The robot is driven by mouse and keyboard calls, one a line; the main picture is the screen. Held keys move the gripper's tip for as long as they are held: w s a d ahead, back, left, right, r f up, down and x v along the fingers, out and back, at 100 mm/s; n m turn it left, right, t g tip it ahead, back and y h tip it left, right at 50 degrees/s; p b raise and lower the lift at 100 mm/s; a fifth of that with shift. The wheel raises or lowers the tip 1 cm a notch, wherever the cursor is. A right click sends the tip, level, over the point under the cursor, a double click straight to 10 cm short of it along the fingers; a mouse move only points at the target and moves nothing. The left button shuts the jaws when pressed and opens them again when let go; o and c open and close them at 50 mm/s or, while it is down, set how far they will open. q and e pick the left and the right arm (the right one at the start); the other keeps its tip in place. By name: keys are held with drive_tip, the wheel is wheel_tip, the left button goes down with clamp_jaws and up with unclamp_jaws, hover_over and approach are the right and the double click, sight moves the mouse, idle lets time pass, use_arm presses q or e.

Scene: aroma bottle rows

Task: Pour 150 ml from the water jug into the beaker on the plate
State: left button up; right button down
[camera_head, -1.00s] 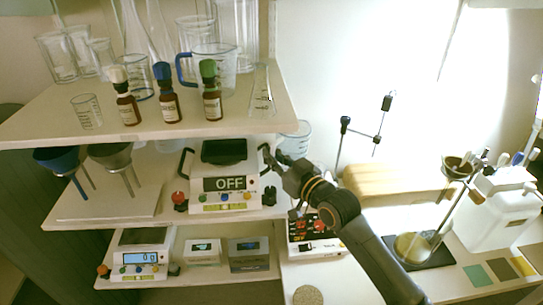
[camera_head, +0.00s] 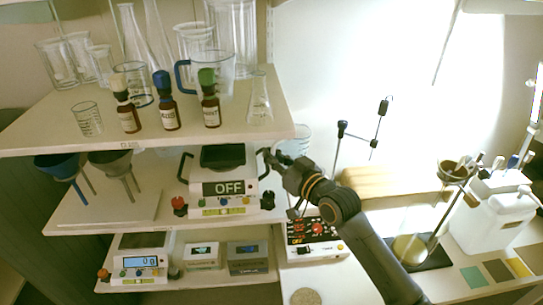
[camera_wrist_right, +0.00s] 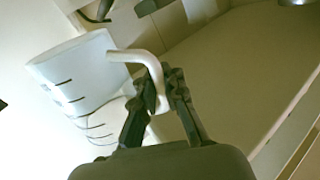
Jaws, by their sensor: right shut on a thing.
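My right gripper (camera_head: 270,158) is at the right end of the middle shelf, beside the "OFF" hotplate. In the wrist view its fingers (camera_wrist_right: 160,88) are shut on the pale bent handle (camera_wrist_right: 137,56) of a whitish jug with dark graduation lines (camera_wrist_right: 72,72). Part of a clear jug (camera_head: 294,138) shows behind the gripper in the head view, partly hidden by the upper shelf. The hotplate (camera_head: 222,187) has a dark top plate (camera_head: 222,157); I cannot make out a beaker on it. The water level is not clear. My left gripper is not in view.
The upper shelf (camera_head: 190,140) holds glassware, a blue-handled jug (camera_head: 184,75) and three brown bottles. A scale (camera_head: 140,262) stands on the lower shelf. A red-panelled device (camera_head: 313,238) is below my right arm. A white canister (camera_head: 495,220) stands at right.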

sight(288, 150)
drive_tip(key=shift+r, duration=0.25)
drive_tip(key=shift+d+f, duration=0.1)
drive_tip(key=shift+f, duration=0.15)
drive_tip(key=shift+w+f+b, duration=0.15)
drive_tip(key=shift+f+b, duration=0.1)
drive_tip(key=shift+b, duration=0.05)
drive_tip(key=shift+w+d+f+m+b, duration=0.15)
drive_tip(key=shift+f+m+b, duration=0.2)
drive_tip(key=shift+f, duration=0.2)
drive_tip(key=shift+w+d+f+m+b, duration=0.15)
drive_tip(key=shift+d+f+m+b, duration=0.1)
drive_tip(key=shift+f+b, duration=0.25)
drive_tip(key=shift+w+d+f+m+b, duration=0.15)
drive_tip(key=shift+f+m+b, duration=0.2)
drive_tip(key=shift+f, duration=0.25)
idle(0.6)
drive_tip(key=shift+w+d+r+m+g+p, duration=0.4)
drive_tip(key=shift+w+d+m, duration=0.15)
drive_tip(key=shift+m, duration=0.2)
idle(0.5)
drive_tip(key=shift+w+d+r+m, duration=0.25)
drive_tip(key=shift+w+d+m, duration=0.4)
drive_tip(key=shift+w+m, duration=0.1)
idle(0.7)
drive_tip(key=shift+w+d+r+m+g+p, duration=0.25)
drive_tip(key=shift+w+d+m+g+p, duration=0.2)
drive_tip(key=shift+m+p, duration=0.25)
drive_tip(key=shift+w+r+p, duration=0.1)
drive_tip(key=shift+r+p, duration=0.05)
drive_tip(key=shift+p, duration=0.15)
